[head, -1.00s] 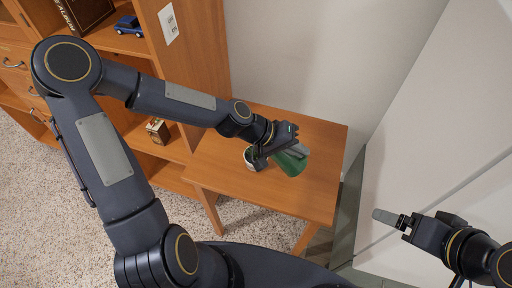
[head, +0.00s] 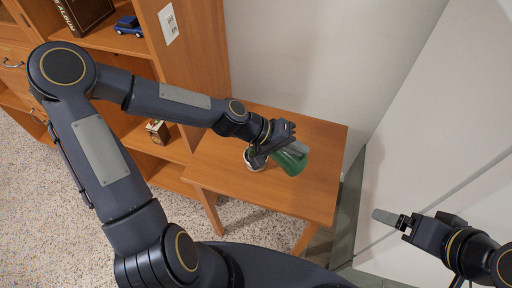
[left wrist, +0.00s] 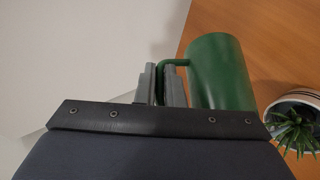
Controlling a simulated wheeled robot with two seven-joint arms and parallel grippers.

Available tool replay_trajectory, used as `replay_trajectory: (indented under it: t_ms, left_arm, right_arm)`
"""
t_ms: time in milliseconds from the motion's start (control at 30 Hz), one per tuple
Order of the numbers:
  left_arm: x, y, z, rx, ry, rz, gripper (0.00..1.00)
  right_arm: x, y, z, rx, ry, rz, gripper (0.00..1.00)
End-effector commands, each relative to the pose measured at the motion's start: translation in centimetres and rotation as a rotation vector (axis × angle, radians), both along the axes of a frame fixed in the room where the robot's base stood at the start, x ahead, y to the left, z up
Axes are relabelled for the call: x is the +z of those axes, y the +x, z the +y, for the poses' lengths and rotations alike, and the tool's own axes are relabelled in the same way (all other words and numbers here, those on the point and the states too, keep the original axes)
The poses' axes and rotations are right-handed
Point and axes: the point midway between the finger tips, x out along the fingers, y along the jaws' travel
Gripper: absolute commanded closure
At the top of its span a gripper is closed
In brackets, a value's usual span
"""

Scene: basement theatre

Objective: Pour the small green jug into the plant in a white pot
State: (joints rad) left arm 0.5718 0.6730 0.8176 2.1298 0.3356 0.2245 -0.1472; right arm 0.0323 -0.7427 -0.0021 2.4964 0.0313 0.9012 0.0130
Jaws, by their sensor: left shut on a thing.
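The small green jug (head: 291,162) is in my left gripper (head: 284,147), above the small wooden table. The left wrist view shows the gripper's grey fingers (left wrist: 162,84) shut on the handle of the jug (left wrist: 221,72). The jug's inside is not visible. The white pot (head: 250,163) stands on the table just left of the jug in the head view, partly hidden by the gripper. In the left wrist view, the pot (left wrist: 282,100) has dark bands and holds a spiky green plant (left wrist: 297,131). My right gripper (head: 387,217) is empty, away to the right; its opening is unclear.
The wooden table (head: 315,190) is otherwise bare. A wooden shelf unit (head: 195,60) stands at its left, holding a blue toy car (head: 129,25) and a small box (head: 157,130). A pale wall is behind the table, and a large white panel (head: 440,110) is at right.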

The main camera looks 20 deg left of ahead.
Motion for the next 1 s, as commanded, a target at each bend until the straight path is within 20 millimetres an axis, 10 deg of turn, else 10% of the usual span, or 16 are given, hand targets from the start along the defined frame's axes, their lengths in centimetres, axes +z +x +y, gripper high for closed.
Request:
replay_trajectory:
  t_ms: [1000]
  left_arm:
    - [-0.8,-0.2,-0.9,-0.007,0.095,-0.026,1.0]
  right_arm:
    - [0.1,0.0,0.0,0.0,0.0,0.0,0.11]
